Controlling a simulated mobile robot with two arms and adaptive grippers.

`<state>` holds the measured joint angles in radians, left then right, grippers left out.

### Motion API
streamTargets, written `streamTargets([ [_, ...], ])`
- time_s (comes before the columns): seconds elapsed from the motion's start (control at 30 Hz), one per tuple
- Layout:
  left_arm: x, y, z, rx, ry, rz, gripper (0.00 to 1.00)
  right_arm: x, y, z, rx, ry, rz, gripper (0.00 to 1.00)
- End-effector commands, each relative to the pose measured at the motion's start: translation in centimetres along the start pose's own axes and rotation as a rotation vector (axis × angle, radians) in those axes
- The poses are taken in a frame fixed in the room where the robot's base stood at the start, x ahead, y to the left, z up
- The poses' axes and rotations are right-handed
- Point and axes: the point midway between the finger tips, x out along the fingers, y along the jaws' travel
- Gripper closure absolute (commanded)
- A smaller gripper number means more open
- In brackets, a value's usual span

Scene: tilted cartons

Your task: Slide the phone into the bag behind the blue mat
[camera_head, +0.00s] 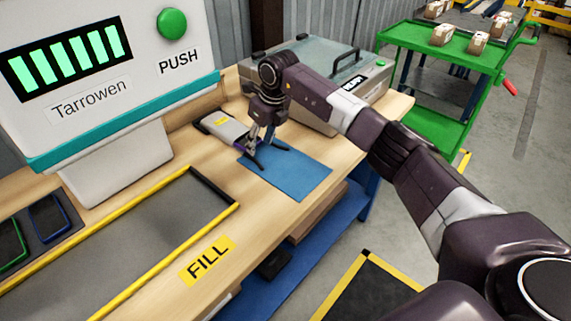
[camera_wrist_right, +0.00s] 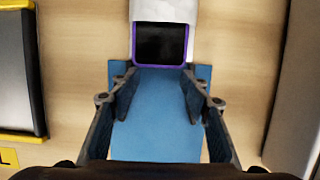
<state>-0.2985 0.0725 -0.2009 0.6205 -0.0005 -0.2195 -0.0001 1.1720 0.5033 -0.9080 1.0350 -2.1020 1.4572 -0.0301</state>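The blue mat (camera_head: 300,178) lies on the wooden bench and also shows in the wrist view (camera_wrist_right: 158,125). The light grey-white bag (camera_head: 222,126) lies flat behind it, with its mouth toward the mat; in the wrist view it is at the top (camera_wrist_right: 165,10). The phone (camera_wrist_right: 161,42), dark with a purple rim, shows at the bag's mouth. Its far end is covered by the bag, and its near end sticks out over the mat's edge. My right gripper (camera_wrist_right: 158,72) is open, its fingertips apart near the phone's near corners; I cannot tell whether they touch. My left gripper is not in view.
A grey case (camera_head: 335,115) stands right of the bag. A machine with a green button (camera_head: 172,24) stands behind. A green cart (camera_head: 425,110) stands beyond the bench.

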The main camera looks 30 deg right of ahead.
Motion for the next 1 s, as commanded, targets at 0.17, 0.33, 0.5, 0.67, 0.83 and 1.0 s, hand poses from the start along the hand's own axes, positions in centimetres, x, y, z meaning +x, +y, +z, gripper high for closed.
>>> streamTargets([
  [0.17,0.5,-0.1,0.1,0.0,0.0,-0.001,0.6,0.4,0.0,0.7,-0.001,0.001,0.001,0.56],
  [0.33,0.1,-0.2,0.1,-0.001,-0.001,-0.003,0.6,0.2,0.0,0.4,-0.001,0.001,0.001,0.56],
  [0.5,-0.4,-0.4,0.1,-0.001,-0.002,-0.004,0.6,0.0,-0.1,-0.4,0.0,0.003,0.0,0.56],
  [0.67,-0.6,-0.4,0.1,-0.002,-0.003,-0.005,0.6,-0.2,0.0,-0.5,0.0,0.003,0.0,0.56],
  [0.83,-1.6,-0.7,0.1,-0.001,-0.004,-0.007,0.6,-1.6,-0.1,-0.1,0.0,0.002,-0.001,0.56],
  [1.0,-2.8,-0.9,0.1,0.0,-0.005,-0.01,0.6,-3.3,-0.1,0.5,0.0,0.002,-0.001,0.56],
])
